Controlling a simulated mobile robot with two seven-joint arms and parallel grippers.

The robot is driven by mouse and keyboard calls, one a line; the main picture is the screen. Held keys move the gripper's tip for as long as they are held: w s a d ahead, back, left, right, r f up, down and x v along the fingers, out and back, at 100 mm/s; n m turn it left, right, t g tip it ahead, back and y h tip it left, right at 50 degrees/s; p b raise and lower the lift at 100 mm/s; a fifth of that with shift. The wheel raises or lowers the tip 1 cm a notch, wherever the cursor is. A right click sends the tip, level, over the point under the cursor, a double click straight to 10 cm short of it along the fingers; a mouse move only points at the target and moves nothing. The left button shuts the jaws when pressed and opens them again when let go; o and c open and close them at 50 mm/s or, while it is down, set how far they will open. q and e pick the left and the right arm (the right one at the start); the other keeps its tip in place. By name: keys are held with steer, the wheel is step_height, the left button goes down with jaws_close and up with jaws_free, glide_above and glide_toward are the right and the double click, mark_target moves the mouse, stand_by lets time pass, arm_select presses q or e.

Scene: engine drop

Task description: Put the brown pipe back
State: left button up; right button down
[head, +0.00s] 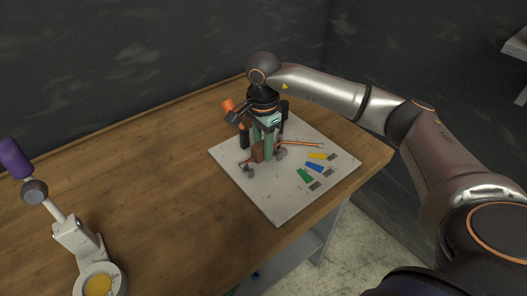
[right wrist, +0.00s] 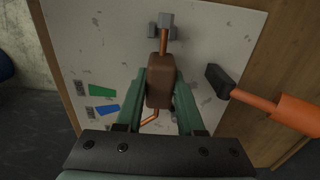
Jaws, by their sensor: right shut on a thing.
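The brown pipe has a thick brown body (right wrist: 159,82) with thin copper-coloured ends; it also shows in the head view (head: 257,152). My right gripper (right wrist: 160,88) has its green fingers shut on the brown body, one on each side. In the head view the gripper (head: 263,148) points down over the white board (head: 278,207). The pipe's upper copper end in the right wrist view reaches a grey bracket (right wrist: 165,24); I cannot tell whether it sits in it. The other end is partly hidden by the gripper. My left gripper is not in view.
Yellow (head: 318,156), blue (head: 314,167) and green (head: 305,175) pieces lie on the board. An orange-handled part (head: 229,106) stands close beside my gripper. A white stand (head: 77,237) with a purple top is at the left. The wooden table (head: 150,185) between is clear.

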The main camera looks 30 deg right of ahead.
step_height(320, 180, down, 2)
steer(key=shift+p, duration=0.3)
steer(key=shift+s, duration=0.1)
steer(key=shift+f+b, duration=0.35)
steer(key=c, duration=0.5)
jaws_free()
steer(key=shift+r, duration=0.1)
